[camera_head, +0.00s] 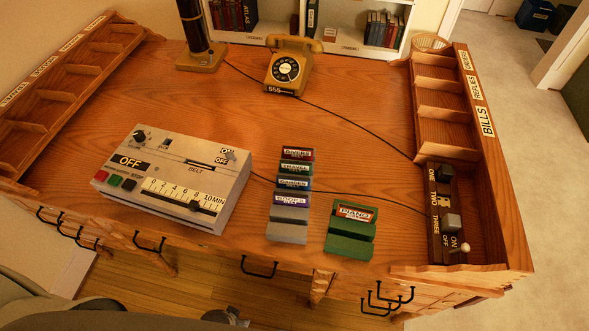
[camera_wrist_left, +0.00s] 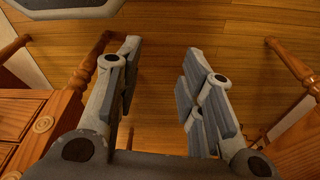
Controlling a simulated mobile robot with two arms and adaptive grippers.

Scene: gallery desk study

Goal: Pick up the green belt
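A small green labelled block (camera_head: 294,167) sits in a stepped grey rack, between a red one (camera_head: 297,153) and a blue one (camera_head: 293,184), with a purple one (camera_head: 290,200) nearest the front. A larger green piece labelled PIANO (camera_head: 351,230) stands on the desk to the right of the rack. I cannot tell which of these green pieces is the belt. My left gripper (camera_wrist_left: 162,50) is open and empty in the left wrist view, above the wooden floor. No belt shows in that view. My right gripper is not seen.
A white machine (camera_head: 172,178) with a BELT slot stands left of the rack. A yellow telephone (camera_head: 290,68) stands at the back. A switch box (camera_head: 440,213) sits at the right edge. Black drawer handles (camera_head: 259,268) stick out in front. The middle of the desk (camera_head: 225,110) is clear.

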